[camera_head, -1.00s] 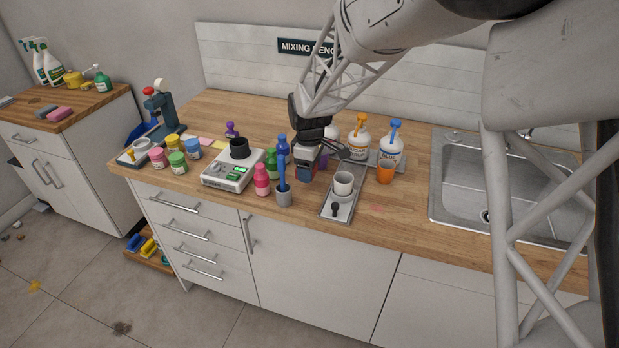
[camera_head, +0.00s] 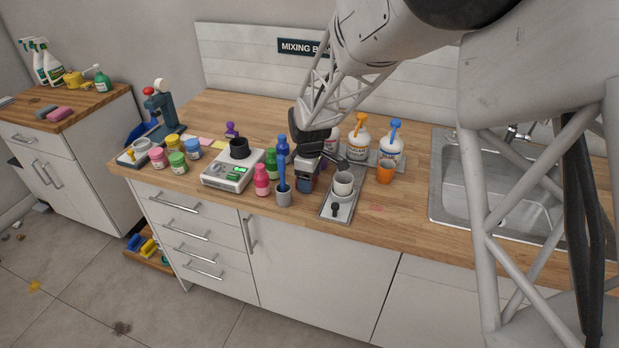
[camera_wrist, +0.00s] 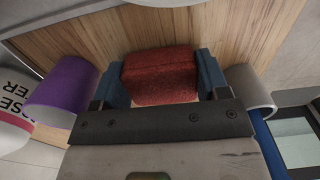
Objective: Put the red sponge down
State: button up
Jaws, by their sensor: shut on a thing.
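The red sponge (camera_wrist: 160,76) sits between the two blue fingertips of my gripper (camera_wrist: 166,82) in the wrist view, with the fingers shut on its two sides. Bare wood of the counter shows past it; I cannot tell whether the sponge touches the counter. In the head view my gripper (camera_head: 306,183) is low over the mixing counter (camera_head: 375,215), between the grey cup with a blue tool (camera_head: 283,196) and the small metal tray (camera_head: 325,211). The sponge is not clearly visible there, being hidden by the fingers.
A purple cup (camera_wrist: 62,92) is left of the fingers in the wrist view; the grey cup (camera_wrist: 249,88) is close on the right. A white cup (camera_head: 343,184) stands on the metal tray. A scale (camera_head: 226,172) and several bottles stand left. An orange cup (camera_head: 384,172) stands right.

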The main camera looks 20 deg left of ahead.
jog(key=shift+f, duration=0.15)
jog(key=o, duration=1)
jog(key=shift+c, duration=0.2)
notch_tip(320, 180, up, 12)
dwell(0.8)
